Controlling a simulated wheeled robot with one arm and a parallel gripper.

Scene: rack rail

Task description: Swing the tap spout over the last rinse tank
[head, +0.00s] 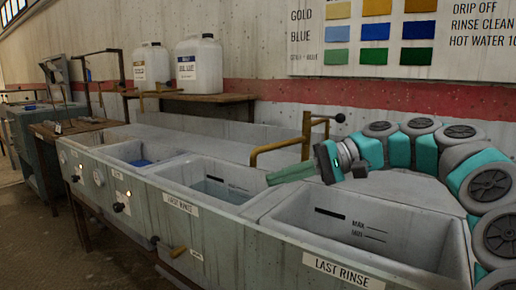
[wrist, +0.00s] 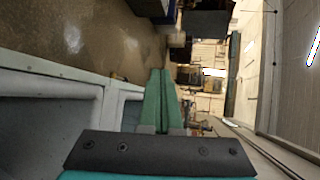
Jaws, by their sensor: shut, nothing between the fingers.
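The brass tap (head: 305,135) stands behind the tanks, with a black-knobbed lever at its top right. Its spout (head: 277,147) points left, and its down-turned end is near the back right of the first rinse tank (head: 180,208). The last rinse tank (head: 275,240) is the grey basin at front right, with MAX and MIN marks inside. My gripper (head: 269,180) is shut and empty, its green fingers pointing left in front of and below the spout, near the wall between the two rinse tanks. The fingers show shut in the wrist view (wrist: 160,73), where I cannot make out the tap.
A tank with blue liquid (head: 143,162) is further left. Two white jugs, one gold-labelled (head: 151,66) and one blue-labelled (head: 199,62), stand on a shelf behind. A colour chart (head: 400,35) hangs on the wall. Floor (head: 40,235) is clear at left.

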